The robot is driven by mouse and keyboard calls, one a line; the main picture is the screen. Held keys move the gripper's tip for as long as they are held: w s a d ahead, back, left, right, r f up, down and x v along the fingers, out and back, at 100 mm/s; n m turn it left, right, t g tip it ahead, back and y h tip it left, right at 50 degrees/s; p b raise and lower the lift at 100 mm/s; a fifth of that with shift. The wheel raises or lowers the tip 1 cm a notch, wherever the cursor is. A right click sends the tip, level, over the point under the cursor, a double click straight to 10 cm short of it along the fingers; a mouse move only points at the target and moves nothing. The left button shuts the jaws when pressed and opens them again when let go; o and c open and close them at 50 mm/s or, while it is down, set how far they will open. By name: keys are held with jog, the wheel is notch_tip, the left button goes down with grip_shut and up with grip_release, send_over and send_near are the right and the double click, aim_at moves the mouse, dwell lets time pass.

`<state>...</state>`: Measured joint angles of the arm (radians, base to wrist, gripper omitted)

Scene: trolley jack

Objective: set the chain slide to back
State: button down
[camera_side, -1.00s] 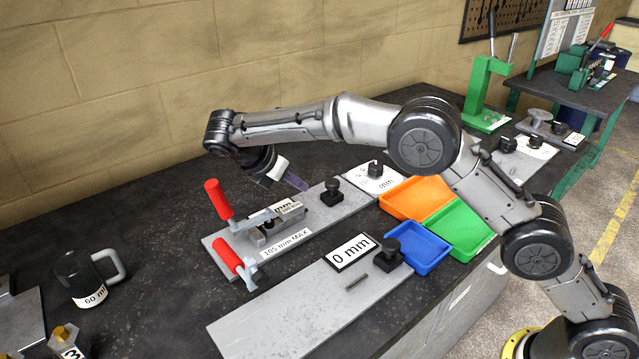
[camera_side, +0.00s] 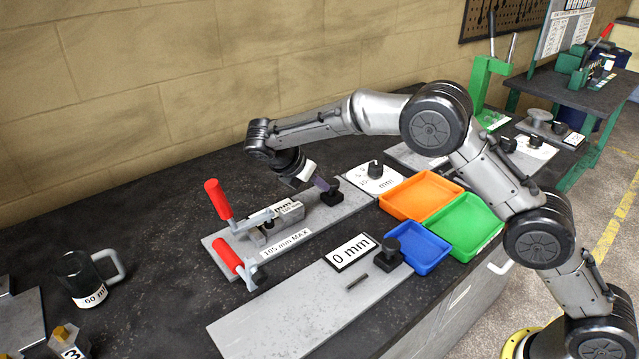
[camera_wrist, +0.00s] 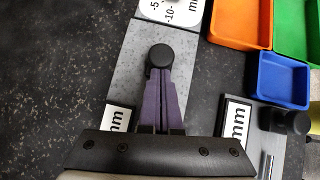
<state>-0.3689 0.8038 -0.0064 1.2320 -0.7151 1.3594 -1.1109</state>
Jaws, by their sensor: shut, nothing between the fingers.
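My gripper (camera_side: 323,184) is shut and empty, its purple fingers together. Its tips are at the black round knob on the far grey plate (camera_side: 352,205). In the wrist view the fingertips (camera_wrist: 158,76) meet the near edge of this knob (camera_wrist: 160,55); I cannot tell whether they touch it. In the side view the fingers partly cover the knob (camera_side: 334,196). A second black knob (camera_side: 389,246) stands on the near grey plate (camera_side: 285,318), beside a "0 mm" label (camera_side: 350,253). No label naming the chain slide is readable.
Orange (camera_side: 421,194), green (camera_side: 464,226) and blue (camera_side: 418,248) trays lie to the right. A dark mug (camera_side: 82,276) stands at left. A white dial plate (camera_side: 371,180) lies behind the far plate.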

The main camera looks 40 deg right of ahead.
aim_at(337, 182)
jog(key=shift+d, duration=2.8)
jog(key=shift+a, duration=0.35)
jog(key=a, duration=0.1)
jog(key=a+r, duration=0.1)
jog(key=a, duration=0.2)
jog(key=shift+s+a+r, duration=0.15)
jog(key=shift+s+r, duration=0.1)
jog(key=shift+s, duration=0.05)
jog(key=v, duration=0.9)
